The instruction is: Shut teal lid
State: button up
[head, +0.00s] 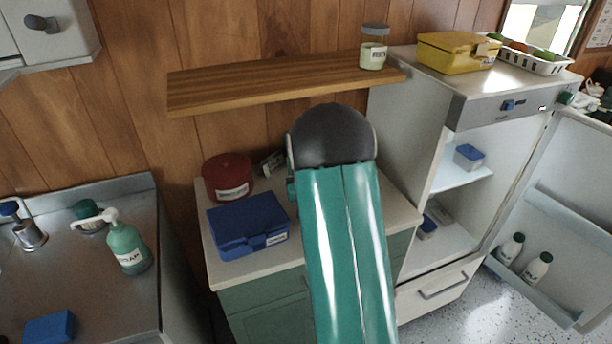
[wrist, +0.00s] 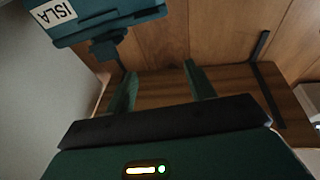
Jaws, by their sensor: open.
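A teal box (wrist: 100,14) with a white label reading "ISLA" is at the top left of the wrist view, cut off by the frame edge. A latch-like tab (wrist: 105,46) sticks out from its edge. I cannot tell how far its lid stands open. My gripper (wrist: 160,78) is open, with two green fingers apart and nothing between them. The box is beyond the fingers and to their left, not touching them. In the head view my own teal arm covers the middle of the counter, and neither the teal box nor my gripper can be made out.
A wooden shelf (head: 270,80) with a jar (head: 373,48) hangs above the counter (head: 222,272); its brackets show in the wrist view (wrist: 262,44). A blue box (head: 246,224) and red tin (head: 228,177) stand left of my arm. The fridge (head: 408,110) is open at right.

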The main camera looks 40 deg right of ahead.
jog(key=s+a, duration=0.2)
jog(key=s, duration=0.3)
jog(key=shift+s+a, duration=0.3)
jog(key=shift+s, duration=0.15)
